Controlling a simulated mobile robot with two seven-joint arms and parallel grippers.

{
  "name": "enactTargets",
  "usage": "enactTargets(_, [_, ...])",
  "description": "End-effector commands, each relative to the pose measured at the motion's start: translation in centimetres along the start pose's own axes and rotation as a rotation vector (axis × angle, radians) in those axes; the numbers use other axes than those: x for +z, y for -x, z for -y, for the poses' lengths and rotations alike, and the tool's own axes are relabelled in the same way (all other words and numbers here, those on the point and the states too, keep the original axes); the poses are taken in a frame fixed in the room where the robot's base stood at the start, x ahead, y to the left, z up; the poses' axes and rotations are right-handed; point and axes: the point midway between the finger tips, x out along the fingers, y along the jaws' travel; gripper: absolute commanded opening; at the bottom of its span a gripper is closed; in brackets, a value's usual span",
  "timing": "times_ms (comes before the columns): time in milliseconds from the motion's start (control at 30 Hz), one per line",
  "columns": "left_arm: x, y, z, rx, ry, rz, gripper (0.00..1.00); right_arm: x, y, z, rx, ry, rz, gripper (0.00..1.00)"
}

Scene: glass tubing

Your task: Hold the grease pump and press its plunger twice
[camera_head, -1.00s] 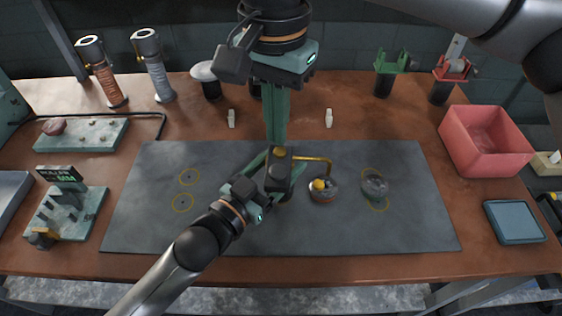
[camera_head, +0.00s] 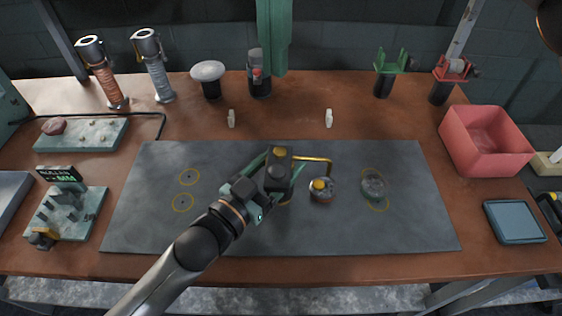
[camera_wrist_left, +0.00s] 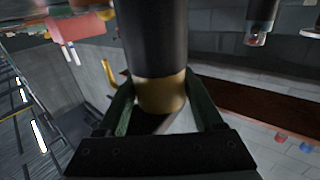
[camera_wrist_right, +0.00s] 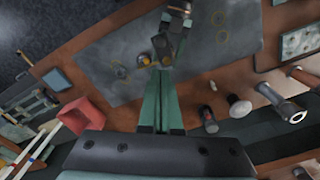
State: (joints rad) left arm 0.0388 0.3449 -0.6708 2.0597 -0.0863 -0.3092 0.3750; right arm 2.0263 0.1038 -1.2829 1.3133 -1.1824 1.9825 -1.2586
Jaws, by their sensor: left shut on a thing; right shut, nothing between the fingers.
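The grease pump (camera_head: 278,174) is a dark upright body with a brass cap on top and a bent brass spout (camera_head: 315,159) pointing right. My left gripper (camera_head: 270,180) is shut around it over the grey mat. In the left wrist view, its black cylinder and brass lower part (camera_wrist_left: 160,92) sit between the fingers. The plunger (camera_head: 280,152) on top is uncovered. The spout's end is above or beside a small round pot (camera_head: 322,190) with a yellow knob. My right gripper (camera_head: 273,70) is shut and empty, raised well above the bench and clear of the pump.
A grey glass-like dish (camera_head: 374,186) sits on the mat (camera_head: 240,235) right of the pot. A red bin (camera_head: 487,143) and blue tray (camera_head: 515,222) stand at the right. Upright holders and bottles line the back. The mat's left half is clear.

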Motion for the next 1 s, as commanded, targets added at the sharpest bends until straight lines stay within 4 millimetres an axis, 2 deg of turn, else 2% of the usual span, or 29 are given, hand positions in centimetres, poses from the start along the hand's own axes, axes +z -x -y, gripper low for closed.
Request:
enactTargets(133, [0.12, 0.01, -0.02, 0.000, 0.000, 0.003, 0.00, 0.00, 1.27, 0.00, 0.000, 0.000, 0.000, 0.00])
enactTargets(433, [0.11, 0.01, -0.02, 0.000, 0.000, 0.003, 0.00, -0.01, 1.53, -0.02, 0.001, 0.000, 0.000, 0.00])
enactTargets(467, [0.11, 0.01, -0.02, 0.000, 0.000, 0.003, 0.71, -0.01, 1.52, -0.02, 0.001, 0.000, 0.000, 0.00])
enactTargets(733, [0.06, 0.01, -0.01, 0.000, 0.000, 0.001, 1.00, -0.02, 1.50, -0.02, 0.000, 0.000, 0.000, 0.00])
enactTargets(1000, [0.04, 0.16, 0.00, 0.000, 0.000, 0.001, 1.00, -0.02, 1.50, -0.02, 0.000, 0.000, 0.000, 0.00])
